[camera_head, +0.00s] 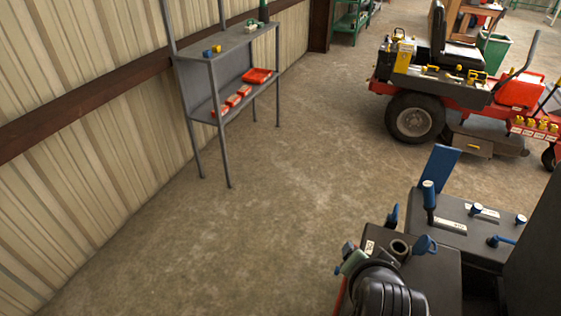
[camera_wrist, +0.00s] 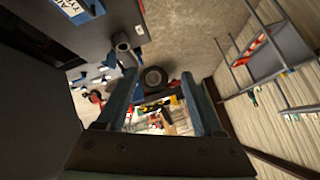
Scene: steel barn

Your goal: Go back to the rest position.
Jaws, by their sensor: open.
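My gripper (camera_wrist: 158,75) shows in the wrist view as two blue-grey fingers set well apart. It is open, and no object is held between the fingers. Through the gap I see distant things, among them the dark wheel (camera_wrist: 154,78) of the red mower. In the head view, a dark part of my arm is at the bottom, right of centre. The fingers cannot be made out clearly there.
A dark console (camera_head: 465,222) with blue-handled levers stands close at the lower right. A short grey pipe (camera_wrist: 122,42) shows near the left finger. A grey metal shelf (camera_head: 235,45) stands by the corrugated wall. A red mower (camera_head: 520,92) is at the upper right. The concrete floor (camera_head: 270,190) between is clear.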

